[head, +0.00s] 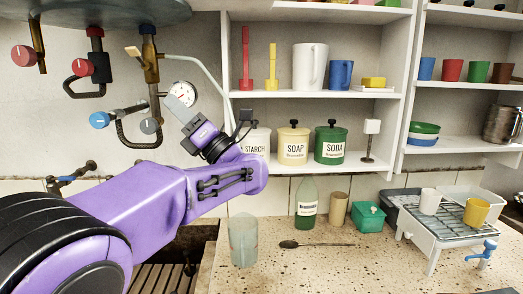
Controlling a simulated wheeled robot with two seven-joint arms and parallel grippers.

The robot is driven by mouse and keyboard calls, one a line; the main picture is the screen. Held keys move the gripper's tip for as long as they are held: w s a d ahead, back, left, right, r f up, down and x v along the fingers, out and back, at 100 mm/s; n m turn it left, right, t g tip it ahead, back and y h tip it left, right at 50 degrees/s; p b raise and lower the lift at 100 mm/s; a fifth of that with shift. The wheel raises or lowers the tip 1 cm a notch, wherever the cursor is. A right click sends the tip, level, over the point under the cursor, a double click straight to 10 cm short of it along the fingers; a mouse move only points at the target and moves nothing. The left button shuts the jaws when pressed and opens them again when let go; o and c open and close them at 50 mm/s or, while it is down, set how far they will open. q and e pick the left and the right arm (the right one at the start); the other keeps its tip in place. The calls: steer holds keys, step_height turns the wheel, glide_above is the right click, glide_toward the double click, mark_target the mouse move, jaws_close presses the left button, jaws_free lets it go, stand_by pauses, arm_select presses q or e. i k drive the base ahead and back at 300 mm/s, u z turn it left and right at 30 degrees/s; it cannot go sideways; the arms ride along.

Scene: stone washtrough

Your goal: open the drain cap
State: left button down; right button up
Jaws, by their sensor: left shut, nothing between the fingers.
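My left arm comes in from the left and bends up at its elbow. My left gripper (177,100) is raised in front of the back wall, below and right of the brass tap, overlapping the round gauge (188,88). It is shut and holds nothing. I cannot make out a drain cap. The trough (208,262) shows only in part at the lower left, with slats (160,278) inside; my arm hides much of it. My right gripper is not in view.
Taps and pipes with red knobs (23,58) and a blue knob (99,120) line the wall. A clear beaker (243,241), green bottle (306,202) and spoon (315,244) are on the speckled counter (330,272). A dish rack (445,226) stands right. The counter's front middle is clear.

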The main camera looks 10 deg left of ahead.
mark_target(22, 56)
steer(key=k, duration=0.95)
